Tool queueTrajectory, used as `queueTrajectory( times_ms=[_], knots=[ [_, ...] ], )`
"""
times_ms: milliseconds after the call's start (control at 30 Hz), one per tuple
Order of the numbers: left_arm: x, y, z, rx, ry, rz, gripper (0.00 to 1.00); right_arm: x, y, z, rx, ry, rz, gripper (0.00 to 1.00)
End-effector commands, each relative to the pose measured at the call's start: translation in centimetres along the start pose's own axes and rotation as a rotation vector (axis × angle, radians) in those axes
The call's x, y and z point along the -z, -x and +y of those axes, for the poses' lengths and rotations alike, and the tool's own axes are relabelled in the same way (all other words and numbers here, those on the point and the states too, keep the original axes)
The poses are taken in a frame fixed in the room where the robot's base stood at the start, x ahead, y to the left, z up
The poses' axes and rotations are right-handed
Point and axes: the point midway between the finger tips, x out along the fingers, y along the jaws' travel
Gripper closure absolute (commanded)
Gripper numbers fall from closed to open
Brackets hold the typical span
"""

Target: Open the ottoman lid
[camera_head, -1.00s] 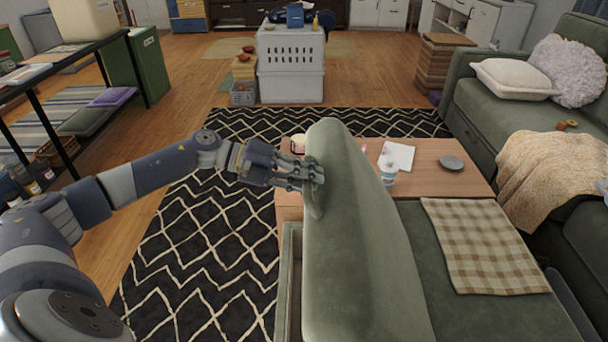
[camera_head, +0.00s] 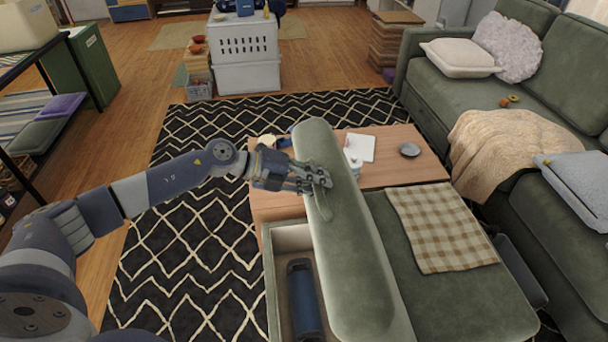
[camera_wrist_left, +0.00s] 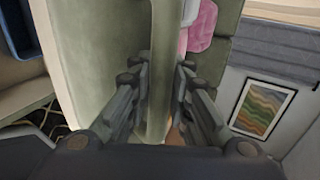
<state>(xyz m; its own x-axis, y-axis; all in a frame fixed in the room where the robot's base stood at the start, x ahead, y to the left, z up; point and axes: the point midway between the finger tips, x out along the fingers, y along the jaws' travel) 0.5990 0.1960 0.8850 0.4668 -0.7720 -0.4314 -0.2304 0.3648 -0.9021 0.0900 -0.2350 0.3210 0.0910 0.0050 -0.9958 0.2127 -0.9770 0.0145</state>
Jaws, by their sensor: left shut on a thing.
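The ottoman lid (camera_head: 352,255) is a green padded panel in the head view, raised and tilted up from the ottoman. My left gripper (camera_head: 318,181) is shut on the strap at the lid's left side, near its far end. In the left wrist view the strap (camera_wrist_left: 161,75) runs between the two fingers (camera_wrist_left: 160,92). The open storage box (camera_head: 270,290) shows below the lid's left edge, with a dark blue rolled item (camera_head: 303,300) inside. The rest of the inside is hidden by the lid. My right gripper is not in view.
A wooden coffee table (camera_head: 395,160) with a grey dish (camera_head: 410,150) and papers stands just behind the lid. A checked cloth (camera_head: 440,228) lies on the green surface to the right. The green sofa (camera_head: 450,100) bounds the right side. The patterned rug (camera_head: 195,240) is clear at left.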

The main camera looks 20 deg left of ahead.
Motion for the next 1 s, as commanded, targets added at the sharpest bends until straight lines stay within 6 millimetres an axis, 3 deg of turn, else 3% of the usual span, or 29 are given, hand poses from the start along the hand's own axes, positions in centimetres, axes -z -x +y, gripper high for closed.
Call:
queueTrajectory(
  times_ms=[33,300,1000],
  knots=[
    [-0.8,0.3,-1.6,0.013,0.0,-0.021,1.0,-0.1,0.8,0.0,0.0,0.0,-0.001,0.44],
    [-0.7,-0.9,-3.2,0.013,-0.001,-0.021,1.0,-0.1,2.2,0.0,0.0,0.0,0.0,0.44],
    [-0.5,-2.0,-4.5,0.014,-0.003,-0.017,1.0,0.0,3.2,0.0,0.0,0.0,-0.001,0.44]
  ],
)
